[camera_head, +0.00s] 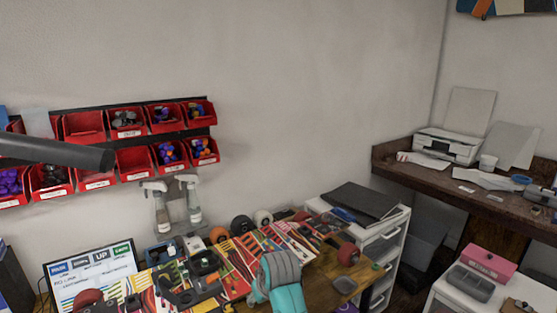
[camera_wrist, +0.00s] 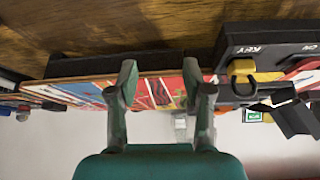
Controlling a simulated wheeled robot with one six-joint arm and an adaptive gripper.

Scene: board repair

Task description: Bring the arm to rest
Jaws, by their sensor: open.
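My gripper (camera_wrist: 166,82) shows in the wrist view with its two green-grey fingers apart and nothing visible held between them. A board with bright graphics (camera_wrist: 160,97) lies beyond and behind the fingers. I cannot tell whether the fingers touch it. In the head view, a teal and grey part of my arm stands at the bottom middle, over the front of the workbench (camera_head: 320,268). The fingertips cannot be made out there.
Colourful boards (camera_head: 236,262), wheels and tools crowd the workbench. Two spray bottles (camera_head: 190,205) stand behind it. Red bins (camera_head: 84,126) hang on the wall. A white drawer cabinet (camera_head: 388,244) stands right of the bench. In the wrist view, a dark box marked KEY (camera_wrist: 245,45) is close right of the fingers.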

